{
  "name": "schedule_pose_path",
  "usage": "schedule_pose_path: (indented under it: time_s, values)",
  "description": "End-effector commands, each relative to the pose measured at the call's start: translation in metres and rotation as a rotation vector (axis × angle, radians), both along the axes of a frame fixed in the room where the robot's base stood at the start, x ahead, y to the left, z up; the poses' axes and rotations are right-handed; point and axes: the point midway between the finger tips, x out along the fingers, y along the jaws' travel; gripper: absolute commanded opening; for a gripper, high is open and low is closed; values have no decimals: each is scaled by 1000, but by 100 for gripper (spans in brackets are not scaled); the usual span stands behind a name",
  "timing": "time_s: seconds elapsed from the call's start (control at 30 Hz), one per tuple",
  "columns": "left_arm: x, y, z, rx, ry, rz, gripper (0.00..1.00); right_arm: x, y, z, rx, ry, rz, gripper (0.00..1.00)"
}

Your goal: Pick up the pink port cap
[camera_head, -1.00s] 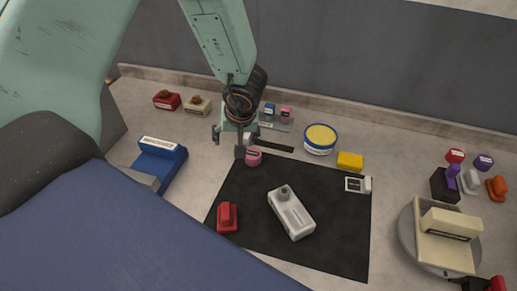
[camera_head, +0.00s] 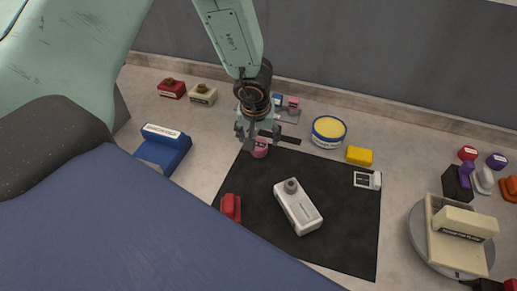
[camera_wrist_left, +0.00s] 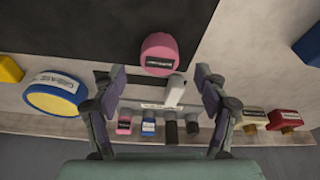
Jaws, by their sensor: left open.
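The pink port cap (camera_head: 260,150) is a small round piece with a dark label at the back-left edge of the black mat (camera_head: 345,235). It also shows in the wrist view (camera_wrist_left: 159,50), upper middle. My left gripper (camera_head: 258,135) is open and empty just above and behind the cap. In the wrist view its fingertips (camera_wrist_left: 157,76) are spread to either side, with the cap centred just beyond them, apart from both. The gripper partly hides the cap's top in the head view. My right gripper is not in view.
A grey-white housing (camera_head: 298,207) and a red block (camera_head: 231,207) are on the mat. A tray of small pieces (camera_wrist_left: 165,108) lies close behind the gripper. A yellow-topped round tin (camera_head: 328,131) and yellow block (camera_head: 359,156) are to the right. A turntable (camera_head: 418,252) is far right.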

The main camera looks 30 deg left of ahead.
Motion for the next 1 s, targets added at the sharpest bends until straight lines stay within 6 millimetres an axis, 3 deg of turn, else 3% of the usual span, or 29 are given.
schedule_pose_path:
  time_s: [0.23,0.5,1.0]
  values:
    - [8,6,-37,0,2,1,73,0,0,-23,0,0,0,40]
    - [10,6,-38,1,0,1,73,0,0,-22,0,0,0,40]
    - [10,6,-38,1,0,1,31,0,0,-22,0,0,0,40]
